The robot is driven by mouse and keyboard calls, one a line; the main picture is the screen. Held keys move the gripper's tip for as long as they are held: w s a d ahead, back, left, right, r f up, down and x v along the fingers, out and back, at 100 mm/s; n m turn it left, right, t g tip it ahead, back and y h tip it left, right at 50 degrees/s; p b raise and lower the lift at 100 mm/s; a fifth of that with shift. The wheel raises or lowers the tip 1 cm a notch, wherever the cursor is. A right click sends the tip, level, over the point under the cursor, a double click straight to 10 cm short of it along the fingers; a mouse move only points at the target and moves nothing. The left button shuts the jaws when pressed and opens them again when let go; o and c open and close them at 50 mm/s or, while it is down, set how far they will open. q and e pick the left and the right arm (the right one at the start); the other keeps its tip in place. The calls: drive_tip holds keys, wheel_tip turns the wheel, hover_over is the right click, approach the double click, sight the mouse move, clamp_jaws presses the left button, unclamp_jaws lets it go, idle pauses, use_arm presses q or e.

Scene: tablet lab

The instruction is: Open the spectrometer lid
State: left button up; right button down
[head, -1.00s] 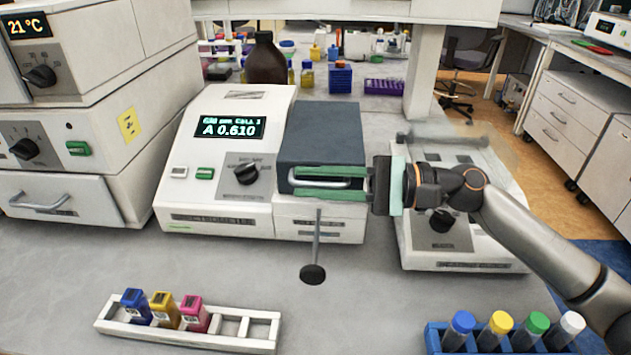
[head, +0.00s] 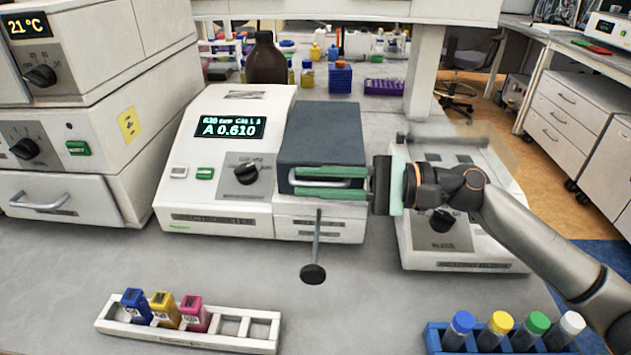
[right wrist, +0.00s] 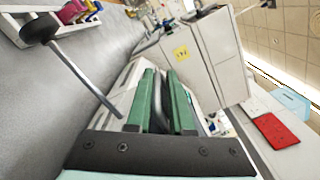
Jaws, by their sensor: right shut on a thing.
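The spectrometer (head: 225,165) stands mid-bench with its display reading A 0.610. Its dark grey lid (head: 322,135) is down over the sample compartment on its right side. A pale bar handle (head: 325,184) runs across the lid's front. My right gripper (head: 330,183) comes in from the right with its green fingers above and below the handle, shut on it. In the right wrist view the green fingers (right wrist: 163,105) lie on either side of the handle, which is mostly hidden between them. My left gripper is not in view.
A rod with a black knob (head: 313,273) sticks out from the spectrometer's front below the handle. A white rack (head: 240,343) with several coloured cuvettes and a blue rack (head: 432,338) of capped tubes stand in front. Another white instrument (head: 470,235) is close on the right.

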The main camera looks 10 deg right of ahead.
drive_tip(key=shift+s+a+f, duration=0.1)
drive_tip(key=shift+s+f, duration=0.05)
drive_tip(key=shift+f, duration=0.2)
drive_tip(key=shift+r+p, duration=0.4)
drive_tip(key=shift+p, duration=0.15)
drive_tip(key=shift+r+m+p, duration=0.3)
drive_tip(key=shift+r+p, duration=0.15)
drive_tip(key=shift+p, duration=0.05)
drive_tip(key=shift+r+p, duration=0.3)
drive_tip(key=shift+p, duration=0.05)
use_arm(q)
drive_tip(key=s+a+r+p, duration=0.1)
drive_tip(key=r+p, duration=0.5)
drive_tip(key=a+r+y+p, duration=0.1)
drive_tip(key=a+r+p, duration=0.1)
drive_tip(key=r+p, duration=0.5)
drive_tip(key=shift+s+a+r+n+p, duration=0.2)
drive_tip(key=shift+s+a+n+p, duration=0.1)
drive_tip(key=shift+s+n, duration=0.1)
use_arm(e)
drive_tip(key=w+d+r+m, duration=0.1)
drive_tip(key=w+r+m, duration=0.1)
drive_tip(key=w+r, duration=0.5)
wheel_tip(320, 180, up, 6)
drive_tip(key=shift+d+r, duration=0.1)
drive_tip(key=shift+d, duration=0.2)
drive_tip(key=shift+w, duration=0.1)
